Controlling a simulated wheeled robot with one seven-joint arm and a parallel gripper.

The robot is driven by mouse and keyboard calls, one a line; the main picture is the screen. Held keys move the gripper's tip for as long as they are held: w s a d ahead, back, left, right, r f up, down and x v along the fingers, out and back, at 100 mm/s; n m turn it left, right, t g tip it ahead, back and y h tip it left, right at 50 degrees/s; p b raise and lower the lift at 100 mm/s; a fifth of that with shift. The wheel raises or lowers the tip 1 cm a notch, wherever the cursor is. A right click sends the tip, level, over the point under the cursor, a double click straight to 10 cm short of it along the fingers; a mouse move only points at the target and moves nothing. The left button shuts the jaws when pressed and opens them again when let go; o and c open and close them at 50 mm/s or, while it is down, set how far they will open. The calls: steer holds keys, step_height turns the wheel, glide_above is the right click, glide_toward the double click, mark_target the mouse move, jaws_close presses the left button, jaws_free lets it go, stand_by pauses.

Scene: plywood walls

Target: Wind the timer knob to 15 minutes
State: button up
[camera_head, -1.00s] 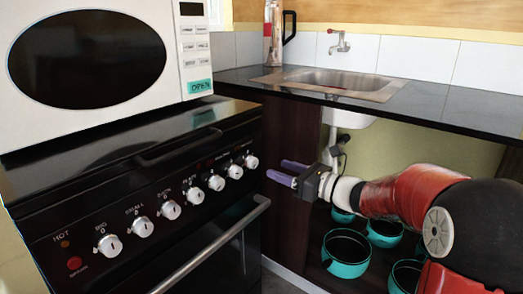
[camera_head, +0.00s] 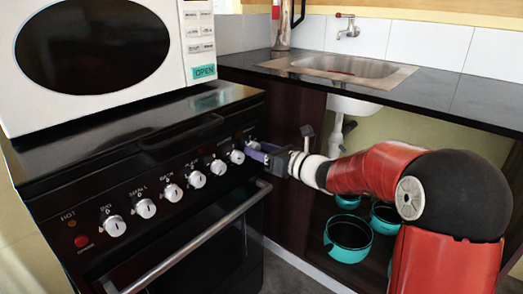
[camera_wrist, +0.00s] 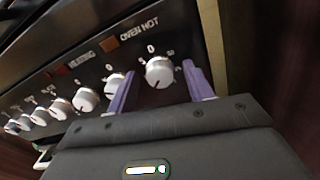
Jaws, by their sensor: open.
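The stove's white knobs run along its black front panel. The one farthest right is taken to be the timer knob (camera_head: 252,145), partly hidden by my fingers in the head view. In the wrist view this knob (camera_wrist: 159,72) sits between my two purple fingers, with a "0" above it and small marks at its right. A dark mark shows on its lower face; its setting is hard to read. My gripper (camera_wrist: 158,68) is open, with a finger on each side of the knob and visible gaps. My gripper (camera_head: 255,150) points left at the panel in the head view.
The adjacent white knob (camera_head: 237,157) is close to my left finger. The oven handle (camera_head: 200,240) juts out below the panel. A black counter with a sink (camera_head: 340,68) is behind my arm, and teal pots (camera_head: 347,238) stand below it. A microwave (camera_head: 95,55) sits on the stove.

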steer(key=c, duration=1)
steer(key=shift+o, duration=0.2)
stand_by(0.4)
steer(key=o, duration=1)
steer(key=shift+c, duration=0.2)
steer(key=v, duration=0.8)
steer(key=shift+b, duration=0.3)
